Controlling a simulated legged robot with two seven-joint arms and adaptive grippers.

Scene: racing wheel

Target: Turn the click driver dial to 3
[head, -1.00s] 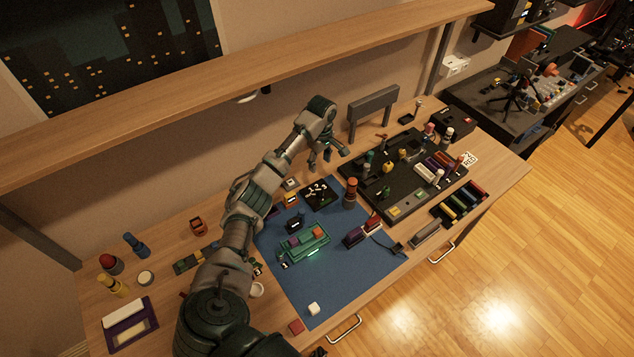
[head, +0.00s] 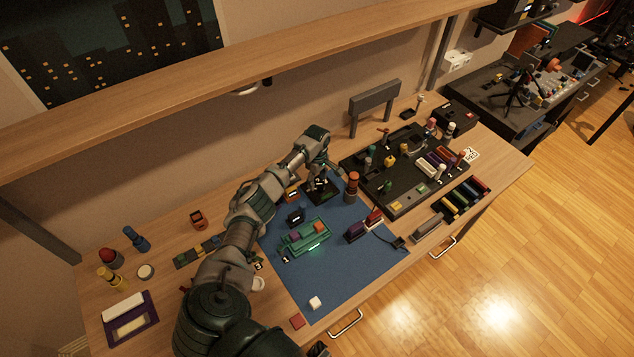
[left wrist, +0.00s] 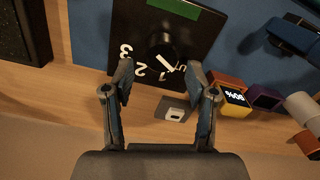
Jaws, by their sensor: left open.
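The click driver dial is a black square plate with a round black knob (left wrist: 163,46) and white markings, among them a 3 and a 2. A white stroke shows just below the knob; I cannot tell whether it is a pointer or a numeral. In the head view the dial plate (head: 321,193) lies at the back of the blue mat, partly hidden by my left gripper (head: 322,174). In the left wrist view my left gripper (left wrist: 158,74) is open and empty. Its fingertips are over the plate's near edge, on either side below the knob. My right gripper is not in view.
A red-topped cylinder (head: 352,186) stands close right of the dial. An orange-and-black block with a display (left wrist: 236,99) is beside it. A black board with several pegs (head: 400,198) lies to the right. The front of the blue mat (head: 350,275) is mostly clear.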

